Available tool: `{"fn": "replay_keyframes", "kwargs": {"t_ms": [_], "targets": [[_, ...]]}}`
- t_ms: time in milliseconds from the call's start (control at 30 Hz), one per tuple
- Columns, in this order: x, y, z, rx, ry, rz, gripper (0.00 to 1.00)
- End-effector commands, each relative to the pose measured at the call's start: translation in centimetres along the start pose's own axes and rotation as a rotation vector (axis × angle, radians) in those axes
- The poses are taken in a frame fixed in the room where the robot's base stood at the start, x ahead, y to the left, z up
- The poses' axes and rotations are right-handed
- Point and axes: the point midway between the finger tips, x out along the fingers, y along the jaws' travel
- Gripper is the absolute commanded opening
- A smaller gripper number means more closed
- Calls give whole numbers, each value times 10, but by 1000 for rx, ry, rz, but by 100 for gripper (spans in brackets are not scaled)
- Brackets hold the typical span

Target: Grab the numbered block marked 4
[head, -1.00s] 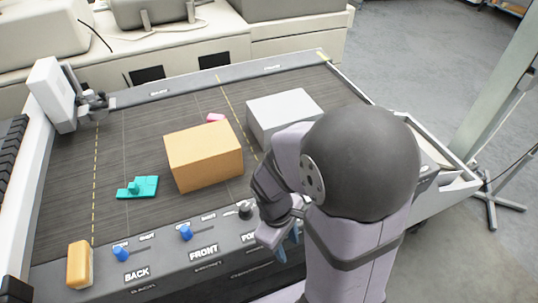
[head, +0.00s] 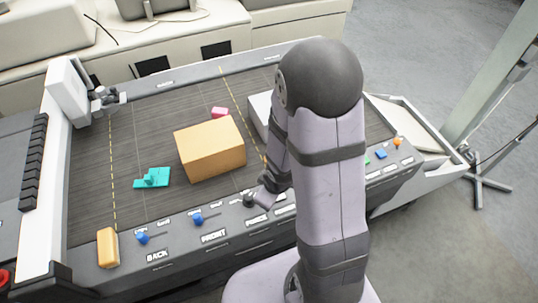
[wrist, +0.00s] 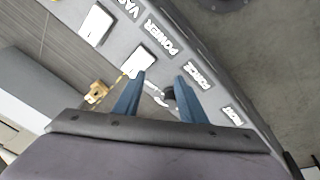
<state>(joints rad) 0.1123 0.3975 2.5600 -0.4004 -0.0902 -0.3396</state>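No face with a 4 can be made out in either view, so I cannot tell which thing is the block marked 4. A small pink piece (head: 219,112) lies partly hidden behind a large orange box (head: 211,151) on the dark table bed. A yellow-orange block (head: 108,247) stands on the front-left corner of the panel. My gripper (wrist: 162,82) is open, its two blue fingers apart over the labelled front panel in the wrist view. A dark round thing shows between the fingers, with nothing visibly gripped. In the head view my arm mostly hides the gripper.
A teal piece (head: 152,178) lies on the bed. A light grey box (head: 259,113) is partly behind my arm. Blue knobs (head: 198,219) and a dark knob (head: 248,199) stick up from the front panel (head: 215,262). The bed's left part is largely clear.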

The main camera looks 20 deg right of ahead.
Motion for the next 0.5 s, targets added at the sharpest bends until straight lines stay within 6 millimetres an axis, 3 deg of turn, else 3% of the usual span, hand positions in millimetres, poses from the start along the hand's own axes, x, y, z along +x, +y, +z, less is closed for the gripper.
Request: {"fn": "replay_keyframes", "kwargs": {"t_ms": [100,267,300,500], "targets": [[-2,27,-25,303,142,62,38],[-14,86,-48,759,384,175,38],[2,80,-51,744,410,177,38],[25,88,-60,779,593,270,38]]}}
